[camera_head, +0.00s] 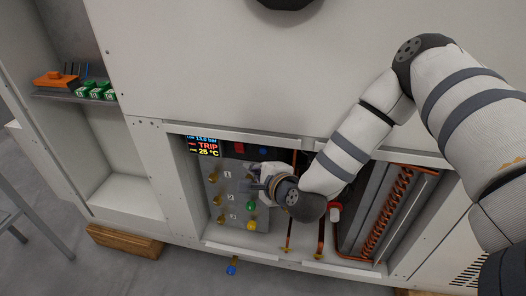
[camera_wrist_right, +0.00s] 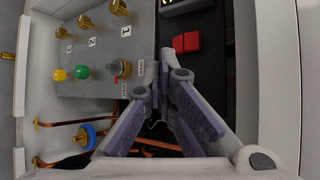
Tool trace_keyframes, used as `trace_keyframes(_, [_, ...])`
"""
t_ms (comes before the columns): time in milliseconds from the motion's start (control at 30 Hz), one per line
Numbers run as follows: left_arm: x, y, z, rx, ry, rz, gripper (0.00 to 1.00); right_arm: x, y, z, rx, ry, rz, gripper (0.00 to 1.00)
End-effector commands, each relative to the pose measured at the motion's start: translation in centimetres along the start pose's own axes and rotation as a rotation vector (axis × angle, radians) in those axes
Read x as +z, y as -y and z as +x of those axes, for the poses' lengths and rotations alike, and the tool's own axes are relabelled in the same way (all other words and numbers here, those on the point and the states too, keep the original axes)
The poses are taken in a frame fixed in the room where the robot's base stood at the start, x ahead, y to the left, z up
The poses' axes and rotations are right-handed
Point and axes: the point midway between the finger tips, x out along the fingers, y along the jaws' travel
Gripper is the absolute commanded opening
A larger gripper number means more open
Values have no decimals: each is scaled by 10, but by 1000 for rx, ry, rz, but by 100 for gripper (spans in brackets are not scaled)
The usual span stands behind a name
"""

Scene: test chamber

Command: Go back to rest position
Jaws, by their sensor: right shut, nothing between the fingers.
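My right gripper (camera_head: 262,188) is in front of the grey valve panel (camera_head: 232,180) inside the open bay of the white cabinet. Its arm comes in from the upper right and hides part of the bay. In the right wrist view the fingers of this gripper (camera_wrist_right: 162,82) are drawn together and hold nothing. Their tips are close to the panel's edge, between a grey-and-red fitting (camera_wrist_right: 119,68) and a red block (camera_wrist_right: 186,42). I cannot tell whether they touch anything. My left gripper is not in view.
A display (camera_head: 204,146) reads TRIP and 25 °C. Brass fittings (camera_head: 213,177), a green cap (camera_head: 251,206) and a yellow cap (camera_head: 251,225) are on the panel. Copper coils (camera_head: 385,220) stand right of the arm. A shelf (camera_head: 70,96) at left holds small items.

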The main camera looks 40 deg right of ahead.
Motion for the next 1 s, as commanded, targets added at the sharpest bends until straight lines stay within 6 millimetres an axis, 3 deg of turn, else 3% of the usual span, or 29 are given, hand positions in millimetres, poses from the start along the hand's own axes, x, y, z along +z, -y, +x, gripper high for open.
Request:
trace_keyframes(400, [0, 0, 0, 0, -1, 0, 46, 0, -2, -1, 5, 1, -5, 0])
trace_keyframes(467, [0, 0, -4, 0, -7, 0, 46, 4, -12, -6, 39, 11, -46, 0])
trace_keyframes(533, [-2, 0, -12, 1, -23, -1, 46, 14, -43, -22, 142, 45, -173, 0])
trace_keyframes(567, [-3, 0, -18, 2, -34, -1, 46, 18, -63, -34, 206, 68, -254, 0])
trace_keyframes(667, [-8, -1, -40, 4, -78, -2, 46, 24, -135, -96, 457, 191, -589, 0])
trace_keyframes(700, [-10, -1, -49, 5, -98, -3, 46, 22, -161, -126, 557, 253, -726, 0])
trace_keyframes(767, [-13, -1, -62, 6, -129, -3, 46, 13, -194, -175, 702, 360, -929, 0])
trace_keyframes(800, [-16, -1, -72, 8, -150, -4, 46, 4, -210, -208, 792, 438, -1059, 0])
trace_keyframes(900, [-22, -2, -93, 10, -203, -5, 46, -23, -233, -288, 988, 641, -1343, 0])
trace_keyframes(1000, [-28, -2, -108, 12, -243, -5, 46, -48, -239, -347, 1126, 819, -1541, 0])
